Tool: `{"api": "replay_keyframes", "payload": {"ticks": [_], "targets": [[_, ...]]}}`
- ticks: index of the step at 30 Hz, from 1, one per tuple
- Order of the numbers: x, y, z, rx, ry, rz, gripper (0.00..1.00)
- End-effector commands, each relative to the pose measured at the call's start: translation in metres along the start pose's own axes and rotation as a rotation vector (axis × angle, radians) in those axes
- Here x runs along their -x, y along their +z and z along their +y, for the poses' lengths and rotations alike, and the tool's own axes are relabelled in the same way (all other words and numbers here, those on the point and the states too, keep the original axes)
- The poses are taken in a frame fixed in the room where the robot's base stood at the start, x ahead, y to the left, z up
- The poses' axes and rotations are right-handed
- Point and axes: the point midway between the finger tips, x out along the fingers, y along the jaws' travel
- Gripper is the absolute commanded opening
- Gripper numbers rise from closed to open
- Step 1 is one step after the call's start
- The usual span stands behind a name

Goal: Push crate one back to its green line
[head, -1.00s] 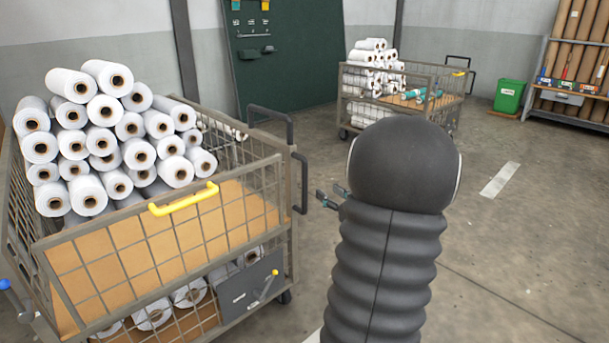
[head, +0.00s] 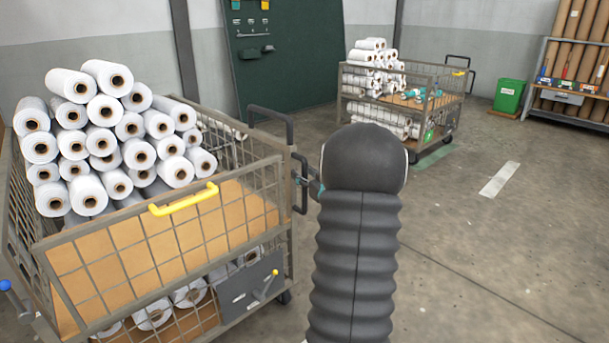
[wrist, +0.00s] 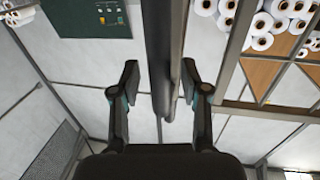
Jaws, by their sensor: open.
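The near wheeled mesh crate (head: 150,262) stands at the left, loaded with white rolls, with a yellow handle (head: 184,199) on its front panel. I see no number on it. A black push handle (head: 303,186) is on its right end. My gripper (head: 311,182) is open beside that handle, partly hidden by my arm. In the wrist view, my open gripper (wrist: 160,75) has a dark upright bar (wrist: 163,50) between its fingers, with gaps visible. A green floor strip (head: 432,158) shows by the far crate; no green line is visible by the near one.
A second mesh crate (head: 446,113) with rolls stands farther back. A white floor strip (head: 500,179) lies to the right. A green bin (head: 508,96) and a rack of brown tubes (head: 570,105) stand at the back right. The right floor is clear.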

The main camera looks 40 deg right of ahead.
Motion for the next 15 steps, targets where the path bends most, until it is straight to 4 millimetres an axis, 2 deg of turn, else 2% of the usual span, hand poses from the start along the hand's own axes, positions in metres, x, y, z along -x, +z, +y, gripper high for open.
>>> {"api": "replay_keyframes", "payload": {"ticks": [7, 8, 13, 15], "targets": [[-0.0009, 0.0001, -0.0001, 0.0, 0.0, 0.0, 0.45], [-0.0009, 0.0001, -0.0001, 0.0, 0.0, 0.0, 0.43], [-0.0008, 0.0, -0.0002, 0.0, 0.0, 0.0, 0.0], [-0.0007, 0.0, -0.0002, 0.0, 0.0, 0.0, 0.0]]}}
